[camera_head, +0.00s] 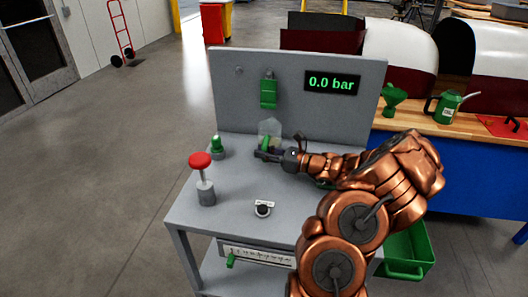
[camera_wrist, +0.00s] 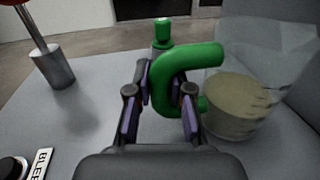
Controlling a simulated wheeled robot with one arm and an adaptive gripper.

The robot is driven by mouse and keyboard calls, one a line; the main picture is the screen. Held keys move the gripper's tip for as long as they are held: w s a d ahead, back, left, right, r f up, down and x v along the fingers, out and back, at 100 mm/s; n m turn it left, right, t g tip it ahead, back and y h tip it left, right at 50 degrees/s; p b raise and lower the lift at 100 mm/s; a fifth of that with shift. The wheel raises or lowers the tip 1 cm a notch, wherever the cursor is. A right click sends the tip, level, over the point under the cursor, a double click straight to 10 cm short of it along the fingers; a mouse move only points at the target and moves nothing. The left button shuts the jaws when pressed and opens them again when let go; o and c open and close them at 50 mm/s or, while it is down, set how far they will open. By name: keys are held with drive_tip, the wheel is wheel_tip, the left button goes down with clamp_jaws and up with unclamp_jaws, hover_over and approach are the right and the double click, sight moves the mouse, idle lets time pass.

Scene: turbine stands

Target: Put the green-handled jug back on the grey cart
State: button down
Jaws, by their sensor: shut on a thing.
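The jug (camera_head: 270,128) is a clear, see-through vessel with a green handle (camera_wrist: 158,75). It is over the back middle of the grey cart's top (camera_head: 235,180), in front of the upright panel. In the wrist view the jug's body (camera_wrist: 236,105) is to the right of the handle, with a yellowish content low inside. My gripper (camera_head: 268,153) reaches in from the right and is shut on the handle; in the wrist view its purple-padded fingers (camera_wrist: 160,103) are on either side of it. I cannot tell whether the jug's base touches the cart top.
A red push-button on a post (camera_head: 201,175), a green-topped fitting (camera_head: 217,147) and a small black-and-white dial (camera_head: 263,209) stand on the cart. The back panel (camera_head: 230,85) carries a green valve and a 0.0 bar display. A green bin (camera_head: 408,255) is at right.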

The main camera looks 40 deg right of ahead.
drive_tip(key=c, duration=1)
unclamp_jaws()
drive_tip(key=shift+o, duration=0.5)
drive_tip(key=shift+o, duration=0.5)
drive_tip(key=shift+p+v, duration=1.4)
drive_tip(key=shift+v, duration=2.1)
